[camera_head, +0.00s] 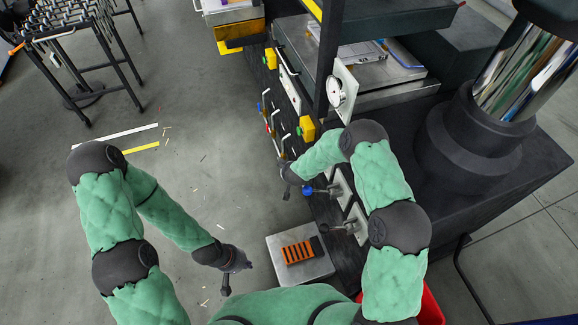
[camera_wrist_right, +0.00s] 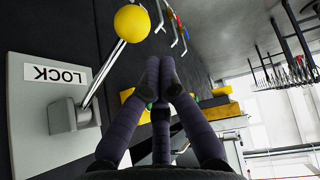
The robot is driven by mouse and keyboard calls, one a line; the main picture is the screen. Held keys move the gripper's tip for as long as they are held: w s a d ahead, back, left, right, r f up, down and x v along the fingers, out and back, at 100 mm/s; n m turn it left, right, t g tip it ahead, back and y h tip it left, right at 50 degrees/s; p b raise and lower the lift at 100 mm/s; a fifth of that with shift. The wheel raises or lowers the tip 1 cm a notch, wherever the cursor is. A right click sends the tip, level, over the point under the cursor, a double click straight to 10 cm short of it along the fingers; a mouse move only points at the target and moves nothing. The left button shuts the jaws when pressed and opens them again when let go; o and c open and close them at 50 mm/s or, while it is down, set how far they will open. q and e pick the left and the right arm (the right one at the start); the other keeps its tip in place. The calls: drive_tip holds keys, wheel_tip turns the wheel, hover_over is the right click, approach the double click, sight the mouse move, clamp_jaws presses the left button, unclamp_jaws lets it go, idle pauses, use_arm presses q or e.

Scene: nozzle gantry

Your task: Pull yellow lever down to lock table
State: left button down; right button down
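The yellow lever's ball knob (camera_wrist_right: 132,23) shows in the right wrist view, on a metal rod slanting up and right from a grey base (camera_wrist_right: 74,115). The base sits on a light plate (camera_wrist_right: 28,112) with a LOCK label (camera_wrist_right: 55,75). My right gripper (camera_wrist_right: 161,66) is shut and empty, fingertips together, to the right of the rod and below the knob, apart from both. In the head view my right gripper (camera_head: 288,184) is beside the dark panel; the yellow knob cannot be made out there. My left gripper (camera_head: 236,276) is open and empty over the floor.
A blue-knobbed lever (camera_head: 308,191) stands just right of my right gripper, with a dark-knobbed lever (camera_head: 326,228) nearer me. Yellow blocks (camera_head: 305,128) and small coloured levers line the panel. An orange slotted block (camera_head: 299,251) lies on a grey stand (camera_head: 276,241).

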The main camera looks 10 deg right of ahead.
drive_tip(key=shift+f+h+p, duration=0.3)
drive_tip(key=shift+f, duration=0.15)
use_arm(q)
drive_tip(key=shift+r, duration=0.7)
use_arm(e)
drive_tip(key=shift+d+f, duration=0.15)
drive_tip(key=shift+f, duration=0.5)
drive_tip(key=shift+f, duration=0.1)
